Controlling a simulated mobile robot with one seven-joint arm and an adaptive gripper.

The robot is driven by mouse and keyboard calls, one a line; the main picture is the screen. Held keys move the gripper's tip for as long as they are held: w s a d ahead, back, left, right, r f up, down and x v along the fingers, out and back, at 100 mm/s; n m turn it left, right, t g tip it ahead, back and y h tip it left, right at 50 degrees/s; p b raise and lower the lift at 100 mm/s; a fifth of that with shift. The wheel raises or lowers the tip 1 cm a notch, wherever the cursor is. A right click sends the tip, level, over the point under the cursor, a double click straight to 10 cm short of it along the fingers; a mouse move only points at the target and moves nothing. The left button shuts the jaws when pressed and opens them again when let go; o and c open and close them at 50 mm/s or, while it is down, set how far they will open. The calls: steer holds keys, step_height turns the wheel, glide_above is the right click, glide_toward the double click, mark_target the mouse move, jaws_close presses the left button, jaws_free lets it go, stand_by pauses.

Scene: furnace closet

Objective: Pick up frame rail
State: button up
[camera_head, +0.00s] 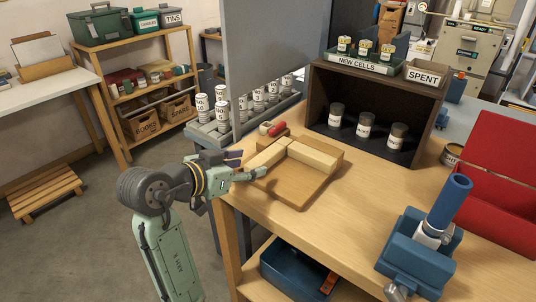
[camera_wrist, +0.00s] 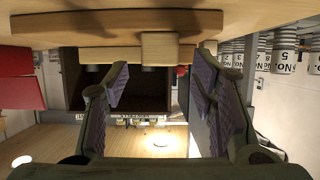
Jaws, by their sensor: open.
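Two pale wooden frame rails meet at a corner on a wooden board (camera_head: 297,190) at the bench's left end. One rail (camera_head: 312,155) lies along the back; the other rail (camera_head: 268,157) runs down the left side. My gripper (camera_head: 247,166) is open and empty at the board's left edge, close to the near end of the left rail. In the upside-down wrist view, a squared wooden end (camera_wrist: 160,47) appears ahead between my spread, purple-padded fingers (camera_wrist: 162,85). I cannot tell whether a finger touches the wood.
A red-handled item (camera_head: 277,129) lies behind the board. A dark shelf box (camera_head: 367,140) with jars stands at the back. A blue vise (camera_head: 420,258) and red toolbox (camera_head: 500,185) are to the right. A grey panel (camera_head: 270,60) stands behind left. Bench front-centre is clear.

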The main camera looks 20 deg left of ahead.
mark_target(270, 156)
steer(key=shift+x, duration=1.2)
steer(key=shift+c, duration=0.6)
jaws_close()
